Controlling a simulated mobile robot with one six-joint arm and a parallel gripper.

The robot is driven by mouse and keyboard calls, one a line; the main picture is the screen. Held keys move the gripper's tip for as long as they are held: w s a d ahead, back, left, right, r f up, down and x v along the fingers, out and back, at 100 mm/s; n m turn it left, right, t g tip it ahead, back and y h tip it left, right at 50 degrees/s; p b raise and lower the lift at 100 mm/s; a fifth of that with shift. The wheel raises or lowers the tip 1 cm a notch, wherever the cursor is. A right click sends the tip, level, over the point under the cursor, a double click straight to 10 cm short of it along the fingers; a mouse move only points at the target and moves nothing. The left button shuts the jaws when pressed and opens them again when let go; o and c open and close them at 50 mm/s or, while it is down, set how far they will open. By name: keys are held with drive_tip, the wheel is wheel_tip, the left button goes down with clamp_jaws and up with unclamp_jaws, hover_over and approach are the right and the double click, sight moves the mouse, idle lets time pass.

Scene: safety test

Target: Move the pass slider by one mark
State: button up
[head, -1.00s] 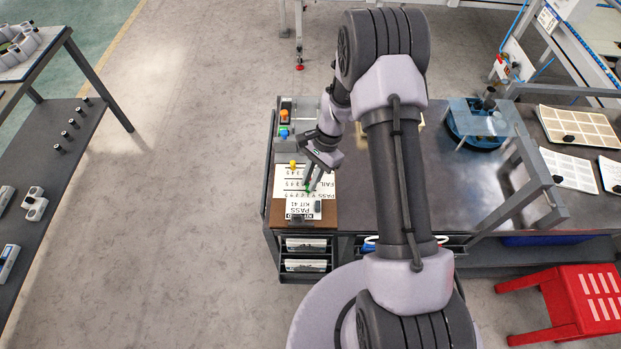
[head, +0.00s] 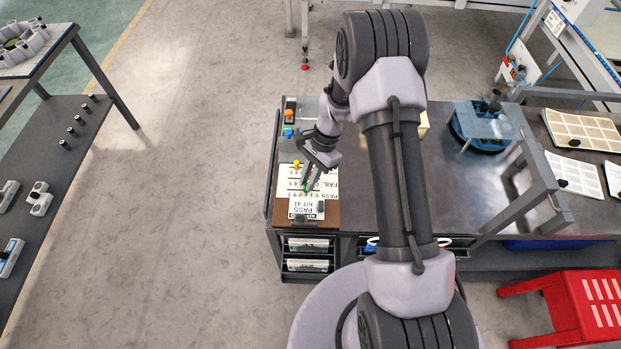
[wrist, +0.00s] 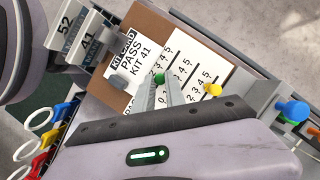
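A white card with FAIL and PASS rows of numbered marks (head: 328,183) lies on the bench; its marks also show in the wrist view (wrist: 189,58). A green knob (wrist: 159,78) sits on the row nearer the KIT 41 PASS card (wrist: 128,57). A yellow knob (wrist: 213,90) sits on the other row. My gripper (head: 309,186) points down at the green knob. In the wrist view, my fingertips (wrist: 162,80) stand apart on either side of the green knob, which is partly hidden. I cannot tell whether they press on it.
The KIT 41 card lies on a brown board (wrist: 108,94) with a grey block (wrist: 118,82) on it. Orange (head: 289,115) and blue (head: 288,133) knobs stand on a grey box behind. A blue fixture (head: 480,125) is at right. Bare benchtop (head: 455,190) lies between.

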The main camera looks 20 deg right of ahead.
drive_tip(key=o, duration=0.4)
drive_tip(key=shift+r, duration=0.1)
drive_tip(key=p+v, duration=0.5)
drive_tip(key=v, duration=1.2)
drive_tip(key=shift+p, duration=0.3)
drive_tip(key=shift+r, duration=0.1)
